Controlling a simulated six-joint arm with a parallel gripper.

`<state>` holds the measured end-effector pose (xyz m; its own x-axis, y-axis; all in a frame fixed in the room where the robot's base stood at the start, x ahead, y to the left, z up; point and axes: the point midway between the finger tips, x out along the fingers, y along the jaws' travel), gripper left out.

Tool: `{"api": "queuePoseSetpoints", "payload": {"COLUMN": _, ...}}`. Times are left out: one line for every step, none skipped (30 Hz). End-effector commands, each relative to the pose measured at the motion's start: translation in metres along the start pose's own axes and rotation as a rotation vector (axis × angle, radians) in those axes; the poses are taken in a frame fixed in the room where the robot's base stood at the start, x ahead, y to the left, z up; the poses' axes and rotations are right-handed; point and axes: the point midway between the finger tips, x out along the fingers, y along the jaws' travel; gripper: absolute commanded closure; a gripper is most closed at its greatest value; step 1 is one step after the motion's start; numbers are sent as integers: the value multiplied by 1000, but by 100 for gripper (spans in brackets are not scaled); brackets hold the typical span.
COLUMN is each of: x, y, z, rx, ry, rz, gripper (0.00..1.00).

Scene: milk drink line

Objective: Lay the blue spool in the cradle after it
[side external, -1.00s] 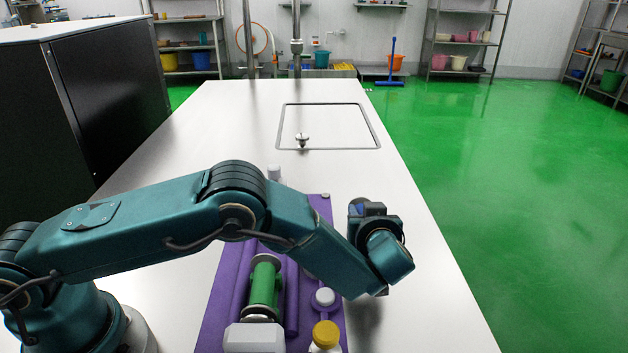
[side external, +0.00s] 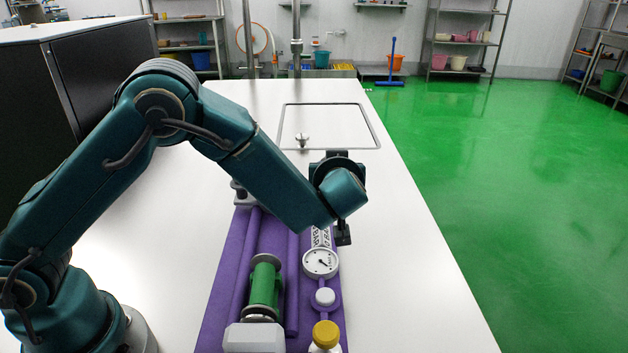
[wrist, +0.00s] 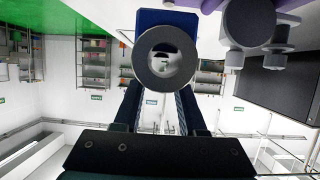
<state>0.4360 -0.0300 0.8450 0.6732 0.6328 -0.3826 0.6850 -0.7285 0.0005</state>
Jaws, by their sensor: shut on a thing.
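The blue spool (wrist: 153,18) is held between my gripper's fingers (wrist: 162,88) in the wrist view. Its grey round flange, with a hole, faces the camera. In the side view my gripper (side external: 343,234) is above the right edge of the purple base (side external: 222,300), near the gauge. The spool is hidden there behind my arm. A green spool (side external: 264,286) with dark metal flanges lies lengthwise between the purple rails of the base. The rail channel (side external: 270,235) behind the green spool shows bare purple; its far end is partly covered by my arm.
A white dial gauge (side external: 320,262), a white cap (side external: 325,297) and a yellow-capped bottle (side external: 326,334) line the right side of the base. A grey block (side external: 254,338) stands in front of the green spool. A grey fitting (side external: 240,192) is at the back. The table to the right is clear.

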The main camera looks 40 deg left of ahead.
Motion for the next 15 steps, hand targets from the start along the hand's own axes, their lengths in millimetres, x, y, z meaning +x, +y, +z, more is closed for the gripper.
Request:
{"api": "queuePoseSetpoints", "payload": {"x": 1, "y": -9, "z": -8, "rx": -3, "ry": 2, "rz": -3, "gripper": 100}}
{"api": "queuePoseSetpoints", "payload": {"x": 2, "y": -14, "z": -12, "rx": -4, "ry": 2, "rz": -3, "gripper": 100}}
{"api": "queuePoseSetpoints", "payload": {"x": 3, "y": -19, "z": -16, "rx": -4, "ry": 2, "rz": -1, "gripper": 100}}
{"api": "queuePoseSetpoints", "payload": {"x": 4, "y": -23, "z": -18, "rx": -3, "ry": 1, "rz": -2, "gripper": 100}}
{"api": "queuePoseSetpoints", "payload": {"x": 4, "y": -26, "z": -21, "rx": -3, "ry": 2, "rz": -2, "gripper": 100}}
{"api": "queuePoseSetpoints", "payload": {"x": 4, "y": -30, "z": -24, "rx": -3, "ry": 3, "rz": -1, "gripper": 100}}
{"api": "queuePoseSetpoints", "payload": {"x": 5, "y": -33, "z": -26, "rx": -3, "ry": 2, "rz": -2, "gripper": 100}}
{"api": "queuePoseSetpoints", "payload": {"x": 6, "y": -36, "z": -28, "rx": -3, "ry": 2, "rz": -1, "gripper": 100}}
{"api": "queuePoseSetpoints", "payload": {"x": 6, "y": -38, "z": -31, "rx": -2, "ry": 2, "rz": 0, "gripper": 100}}
{"api": "queuePoseSetpoints", "payload": {"x": 6, "y": -40, "z": -32, "rx": -1, "ry": 1, "rz": 1, "gripper": 100}}
{"api": "queuePoseSetpoints", "payload": {"x": 6, "y": -41, "z": -33, "rx": -1, "ry": 2, "rz": 3, "gripper": 100}}
{"api": "queuePoseSetpoints", "payload": {"x": 4, "y": -40, "z": -34, "rx": 1, "ry": 2, "rz": 9, "gripper": 100}}
{"api": "queuePoseSetpoints", "payload": {"x": 1, "y": -38, "z": -35, "rx": 4, "ry": 2, "rz": 18, "gripper": 100}}
{"api": "queuePoseSetpoints", "payload": {"x": -3, "y": -35, "z": -37, "rx": 8, "ry": 3, "rz": 30, "gripper": 100}}
{"api": "queuePoseSetpoints", "payload": {"x": -11, "y": -30, "z": -39, "rx": 15, "ry": 3, "rz": 49, "gripper": 100}}
